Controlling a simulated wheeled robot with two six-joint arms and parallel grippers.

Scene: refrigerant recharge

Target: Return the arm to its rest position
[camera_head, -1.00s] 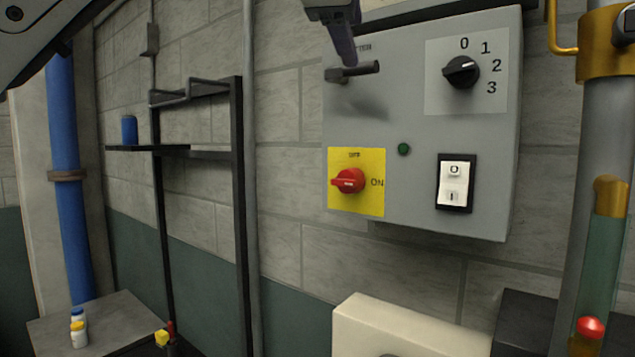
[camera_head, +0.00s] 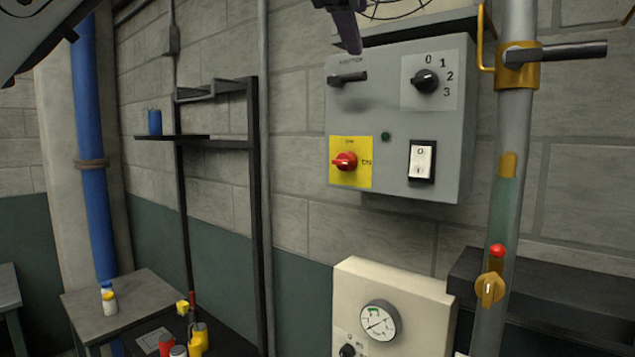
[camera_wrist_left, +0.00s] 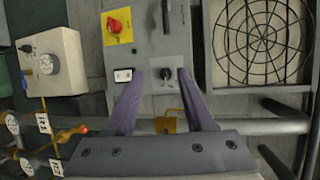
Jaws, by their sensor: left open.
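My left gripper (camera_head: 350,38) hangs down from the top edge in the head view, seen edge-on in front of the top of the grey control panel (camera_head: 450,130). In the left wrist view its two purple fingers (camera_wrist_left: 168,74) are spread apart with nothing held between them. The panel's black selector knob (camera_wrist_left: 165,76) shows in the gap beyond the fingertips; no contact is visible. Most of the left arm is out of the head view. My right gripper is not in view.
The panel carries a red rotary switch (camera_head: 345,161) and a white rocker switch (camera_head: 422,161). A vertical pipe (camera_head: 517,100) with a black-handled valve stands at the right. A cream gauge box (camera_head: 350,290) is below. A fan grille (camera_wrist_left: 262,40) and small table (camera_head: 135,300) show too.

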